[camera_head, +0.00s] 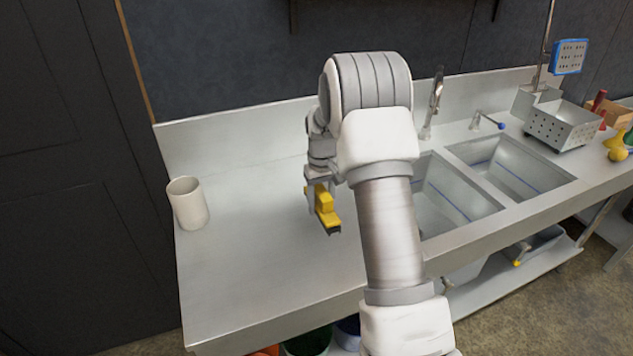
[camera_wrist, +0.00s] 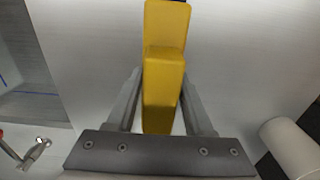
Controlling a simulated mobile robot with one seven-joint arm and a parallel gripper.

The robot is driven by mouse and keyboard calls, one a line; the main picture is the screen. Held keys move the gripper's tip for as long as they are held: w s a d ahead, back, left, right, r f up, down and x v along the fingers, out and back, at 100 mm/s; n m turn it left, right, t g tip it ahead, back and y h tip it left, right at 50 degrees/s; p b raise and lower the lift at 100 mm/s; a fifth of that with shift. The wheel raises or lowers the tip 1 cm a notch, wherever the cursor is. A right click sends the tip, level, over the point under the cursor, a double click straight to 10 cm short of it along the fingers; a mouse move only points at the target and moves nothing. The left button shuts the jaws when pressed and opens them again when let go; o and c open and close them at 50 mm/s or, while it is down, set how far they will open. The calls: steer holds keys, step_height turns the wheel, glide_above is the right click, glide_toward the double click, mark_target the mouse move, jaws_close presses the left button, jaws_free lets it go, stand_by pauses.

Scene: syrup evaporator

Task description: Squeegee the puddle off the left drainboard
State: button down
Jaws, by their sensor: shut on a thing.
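My gripper (camera_head: 318,190) is shut on the yellow squeegee (camera_head: 326,206), over the left drainboard (camera_head: 250,270). A dark edge shows at the squeegee's lower end. In the wrist view the squeegee's yellow body (camera_wrist: 164,80) stands between the two fingers of my gripper (camera_wrist: 162,100). I cannot tell whether the squeegee touches the steel. The drainboard looks pale and bare around it; I cannot make out a puddle. My arm hides part of the drainboard's right side and the near edge of the left basin.
A white cup-like container (camera_head: 188,204) stands at the drainboard's left edge. Two sink basins (camera_head: 450,200) lie to the right, with a faucet (camera_head: 433,105) behind them. A perforated steel basket (camera_head: 563,125) stands farther right. A low backsplash (camera_head: 235,132) runs along the rear.

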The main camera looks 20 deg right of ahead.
steer(key=shift+r+p, duration=0.4)
steer(key=shift+r, duration=0.65)
